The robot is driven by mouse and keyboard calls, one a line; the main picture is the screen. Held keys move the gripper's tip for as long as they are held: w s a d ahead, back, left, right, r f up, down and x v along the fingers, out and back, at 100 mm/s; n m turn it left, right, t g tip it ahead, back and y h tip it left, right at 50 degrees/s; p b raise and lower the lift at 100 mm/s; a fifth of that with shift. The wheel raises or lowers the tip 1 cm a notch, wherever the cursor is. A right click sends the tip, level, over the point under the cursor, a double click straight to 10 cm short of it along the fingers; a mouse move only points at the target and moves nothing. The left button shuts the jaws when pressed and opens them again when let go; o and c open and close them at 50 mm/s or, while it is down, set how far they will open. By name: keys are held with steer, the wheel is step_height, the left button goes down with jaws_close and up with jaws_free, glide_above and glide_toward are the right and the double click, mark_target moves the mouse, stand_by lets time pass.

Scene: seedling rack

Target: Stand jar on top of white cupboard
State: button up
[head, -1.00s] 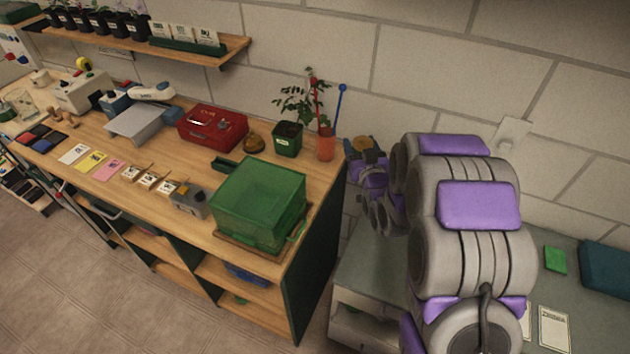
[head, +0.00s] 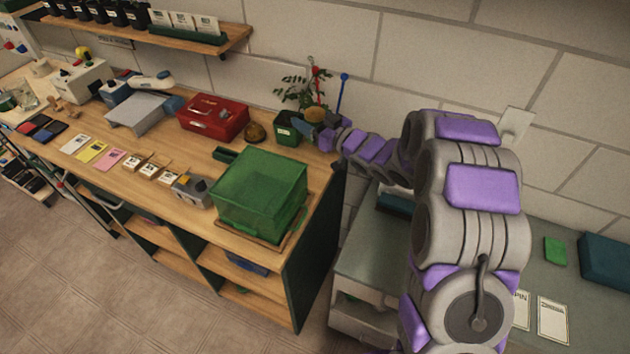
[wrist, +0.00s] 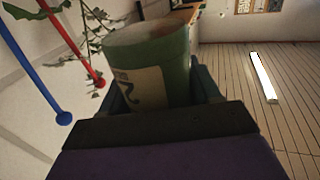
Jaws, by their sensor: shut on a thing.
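A pale, whitish cupboard (head: 358,322) with a grey-green top stands low to the right of the bench, partly behind my arm. I cannot tell whether it is the white cupboard.
A green see-through box (head: 262,190), a red case (head: 212,118) and a potted plant (head: 290,130) stand on the wooden bench (head: 130,195). A blue-tipped stick (head: 343,90) rises beside my gripper. A shelf (head: 150,40) with pots hangs above. Cards and a teal box (head: 607,262) lie right.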

step_height(320, 180, down, 18)
steer(key=b, duration=0.4)
steer(key=shift+r, duration=0.2)
steer(key=shift+f, duration=0.15)
steer(key=o, duration=1.2)
steer(key=shift+f+b, duration=0.1)
steer(key=shift+b, duration=0.2)
steer(key=p+v, duration=0.4)
steer(key=v, duration=1.3)
steer(key=shift+d, duration=0.35)
